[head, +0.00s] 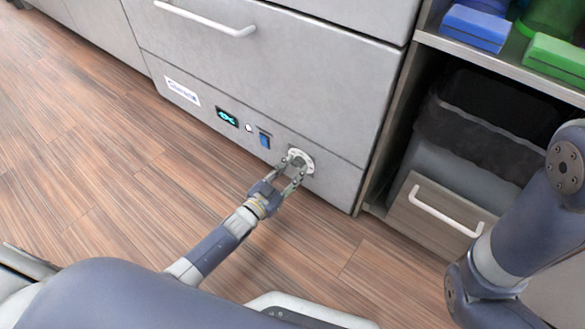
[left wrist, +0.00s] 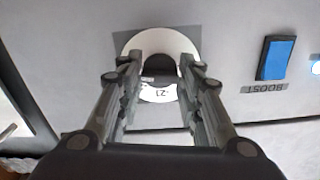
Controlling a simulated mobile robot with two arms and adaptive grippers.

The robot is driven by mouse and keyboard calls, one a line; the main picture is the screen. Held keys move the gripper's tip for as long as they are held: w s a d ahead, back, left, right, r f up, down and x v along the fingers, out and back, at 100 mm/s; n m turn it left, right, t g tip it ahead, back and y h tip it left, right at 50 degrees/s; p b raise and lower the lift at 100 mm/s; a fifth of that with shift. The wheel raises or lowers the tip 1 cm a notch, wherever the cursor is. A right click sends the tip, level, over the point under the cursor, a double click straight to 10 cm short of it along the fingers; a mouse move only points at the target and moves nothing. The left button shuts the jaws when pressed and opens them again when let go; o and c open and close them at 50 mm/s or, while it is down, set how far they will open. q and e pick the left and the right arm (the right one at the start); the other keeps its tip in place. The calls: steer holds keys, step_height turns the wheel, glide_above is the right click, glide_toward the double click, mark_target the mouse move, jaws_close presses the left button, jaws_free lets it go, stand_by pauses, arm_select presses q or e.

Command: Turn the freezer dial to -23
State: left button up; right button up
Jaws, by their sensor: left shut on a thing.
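The freezer dial (head: 308,158) is a round dial with a white ring and a dark centre, low on the grey freezer front (head: 225,85). My left gripper (head: 292,166) is at the dial, with its fingers shut on the dial's knob. In the left wrist view the white dial (left wrist: 158,94) shows between the two fingers (left wrist: 160,75). A small number, possibly -21, is printed on its near part, but I cannot read it surely. The fingers hide part of the ring. My right arm shows at the right of the head view, but its gripper does not.
Left of the dial are a blue switch (head: 264,140), labelled BOOST in the wrist view, a white button (head: 248,127) and a lit display (head: 227,117). A cabinet with a bin (head: 450,145) and drawer (head: 430,220) stands at right. The wooden floor (head: 110,160) is clear.

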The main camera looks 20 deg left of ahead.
stand_by(0.6)
arm_select(q)
steer(key=o, duration=1.1)
steer(key=v, duration=1.2)
